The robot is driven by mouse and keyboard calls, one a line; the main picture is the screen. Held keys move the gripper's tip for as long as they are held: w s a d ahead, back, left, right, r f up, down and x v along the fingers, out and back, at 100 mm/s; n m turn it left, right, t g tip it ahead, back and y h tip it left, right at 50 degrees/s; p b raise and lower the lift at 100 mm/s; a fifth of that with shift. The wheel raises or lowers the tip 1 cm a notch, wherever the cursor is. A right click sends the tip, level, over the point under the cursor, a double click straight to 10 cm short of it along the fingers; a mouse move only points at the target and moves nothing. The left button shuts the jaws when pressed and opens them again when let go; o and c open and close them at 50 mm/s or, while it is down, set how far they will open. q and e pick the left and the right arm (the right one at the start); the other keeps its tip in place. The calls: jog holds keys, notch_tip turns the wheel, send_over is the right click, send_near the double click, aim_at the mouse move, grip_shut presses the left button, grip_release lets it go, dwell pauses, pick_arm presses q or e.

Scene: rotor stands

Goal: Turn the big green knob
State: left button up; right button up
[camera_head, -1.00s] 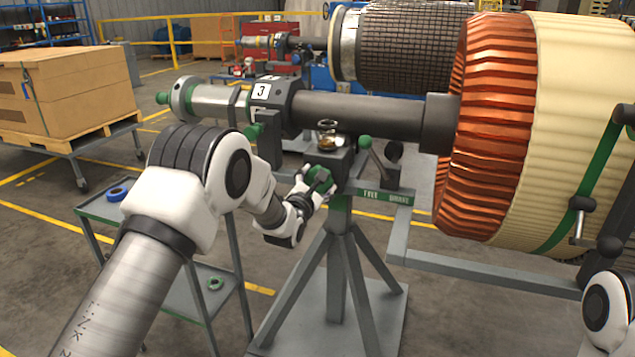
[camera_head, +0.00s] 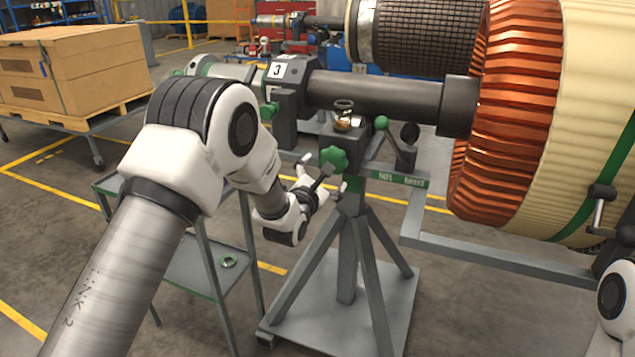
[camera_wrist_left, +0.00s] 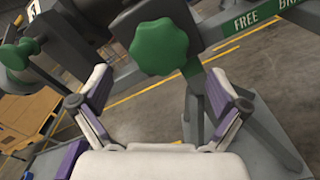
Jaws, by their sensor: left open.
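The big green knob (camera_head: 334,157) is a lobed star knob on the front of the grey rotor stand (camera_head: 345,230), below the dark shaft. It also shows large in the left wrist view (camera_wrist_left: 159,46), just beyond my fingers and between them. My left gripper (camera_head: 325,177) is open and empty, a little in front of and below the knob, apart from it. In the left wrist view my left gripper (camera_wrist_left: 160,98) shows its two fingers spread wide. My right gripper is not in view; only a piece of my right arm shows at the right edge.
The large copper rotor (camera_head: 510,110) fills the right. A grey cart (camera_head: 190,262) stands left of the stand, and boxes (camera_head: 70,68) lie on a pallet behind.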

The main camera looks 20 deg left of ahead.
pick_arm(q)
jog(key=s, duration=0.6)
jog(key=shift+s+a, duration=0.1)
